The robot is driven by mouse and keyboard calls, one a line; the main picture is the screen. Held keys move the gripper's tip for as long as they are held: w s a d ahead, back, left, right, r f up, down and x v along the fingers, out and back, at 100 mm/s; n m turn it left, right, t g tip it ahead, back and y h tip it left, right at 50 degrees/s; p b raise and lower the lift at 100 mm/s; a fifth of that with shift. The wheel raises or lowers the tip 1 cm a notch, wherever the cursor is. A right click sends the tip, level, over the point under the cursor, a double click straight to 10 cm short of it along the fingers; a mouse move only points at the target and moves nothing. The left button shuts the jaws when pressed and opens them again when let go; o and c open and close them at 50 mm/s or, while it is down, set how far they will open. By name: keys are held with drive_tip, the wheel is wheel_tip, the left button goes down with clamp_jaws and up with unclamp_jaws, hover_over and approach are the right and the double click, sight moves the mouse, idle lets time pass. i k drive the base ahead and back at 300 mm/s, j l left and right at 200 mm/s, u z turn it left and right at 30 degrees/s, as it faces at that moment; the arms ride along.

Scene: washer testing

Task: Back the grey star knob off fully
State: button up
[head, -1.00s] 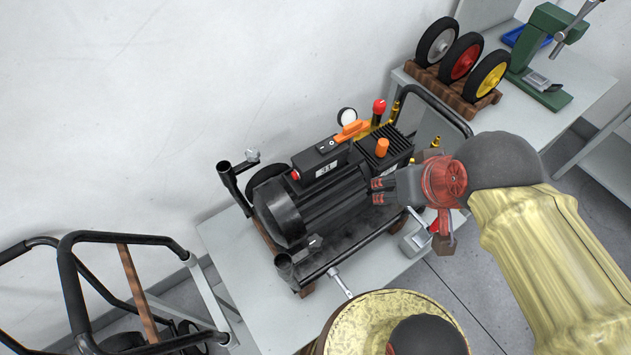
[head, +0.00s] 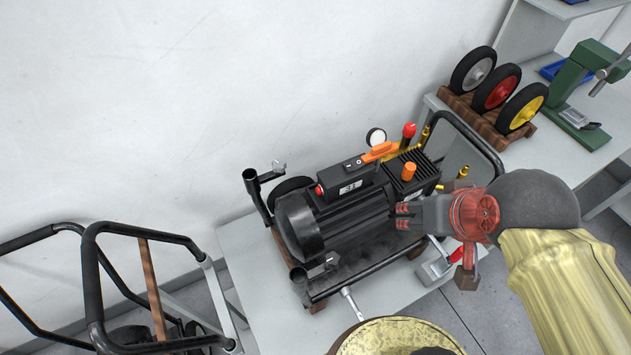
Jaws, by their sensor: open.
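The pressure washer (head: 340,215) stands on the grey bench, its black motor body toward the left and its dark tube frame around it. A small light grey knob (head: 279,166) sits beside the open upper-left frame tube; its star shape is too small to make out clearly. A second grey knob-like part (head: 331,261) is at the lower-left frame tube. My gripper (head: 402,216) is open, its fingers pointing left over the front right of the motor, well to the right of both knobs. Nothing shows between its fingers, and I cannot tell whether they touch the motor.
A loose black tube handle frame (head: 95,250) stands at left. Three wheels (head: 495,88) sit on a wooden rack at back right, near a green press (head: 590,85). A silver rod (head: 352,302) sticks out at the bench's front. Bare bench (head: 250,290) shows left of the washer.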

sight(279, 166)
drive_tip(key=i+u, duration=0.1)
drive_tip(key=u, duration=0.85)
